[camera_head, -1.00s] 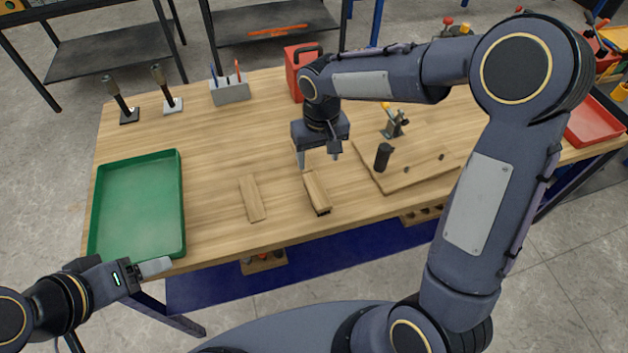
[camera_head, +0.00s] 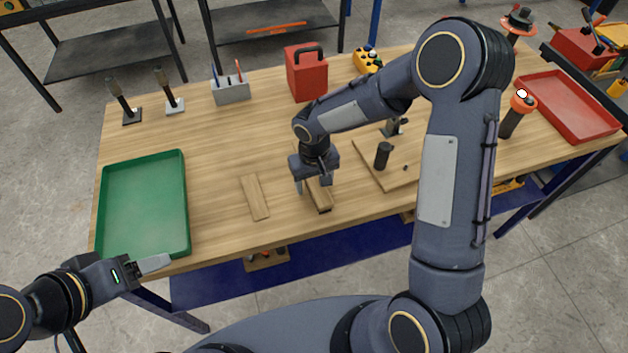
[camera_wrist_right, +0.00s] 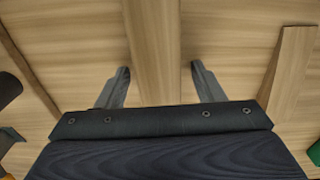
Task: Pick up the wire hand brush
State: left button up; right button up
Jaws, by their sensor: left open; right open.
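The wire hand brush (camera_head: 320,197) is a wooden block with a dark underside, lying on the workbench near its front edge. My right gripper (camera_head: 314,184) is open just over the brush's far part. In the right wrist view the brush's wooden back (camera_wrist_right: 155,45) runs between the two open fingers (camera_wrist_right: 158,75), with a gap on both sides. The gripper hides part of the brush in the head view. My left gripper (camera_head: 152,264) is open and empty near the bench's front left corner, apart from the brush.
A flat wooden piece (camera_head: 254,197) lies left of the brush. A wooden board (camera_head: 375,174) with a black cylinder (camera_head: 382,155) is to the right. A green tray (camera_head: 186,218) is at left, a red toolbox (camera_head: 305,75) behind and a red tray (camera_head: 570,108) far right.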

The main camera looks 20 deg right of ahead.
jog(key=shift+c, duration=0.4)
jog(key=c, duration=1.1)
jog(key=shift+o, duration=0.2)
jog(key=shift+r, duration=0.15)
